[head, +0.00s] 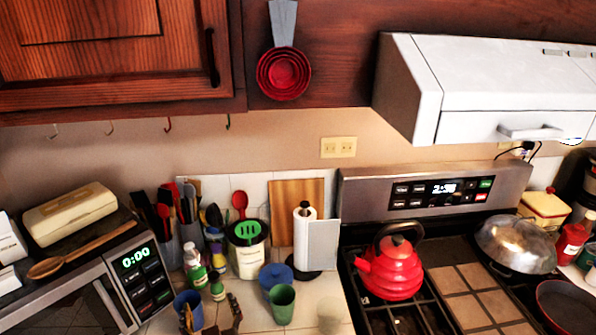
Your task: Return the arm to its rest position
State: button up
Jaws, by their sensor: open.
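My gripper (211,318) shows only at the bottom edge of the head view, left of centre. Its two dark fingertips stand apart with nothing seen between them, so it is open and empty. It is in front of the white tiled counter (250,316), close to a blue cup (194,300) that the left fingertip partly covers. The rest of my arm is below the picture and hidden.
A green cup (282,304) stands right of my gripper, with small bottles (217,287) behind. A microwave (100,285) is at left. A red kettle (392,270) sits on the stove at right. A white hood (490,85) juts out above.

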jog(key=d+r+m+g, duration=0.15)
jog(key=d+r, duration=0.25)
jog(key=d, duration=0.4)
jog(key=d+r+g, duration=0.2)
jog(key=d+r, duration=0.2)
jog(key=d, duration=0.5)
jog(key=s+d+m+g+h, duration=0.2)
jog(key=s+d, duration=0.5)
jog(key=d, duration=0.4)
jog(key=s+d+m+g+h, duration=0.2)
jog(key=s+d, duration=0.5)
jog(key=d, duration=0.4)
jog(key=shift+s+f+h, duration=0.35)
jog(key=shift+s+h, duration=0.05)
jog(key=shift+h, duration=0.4)
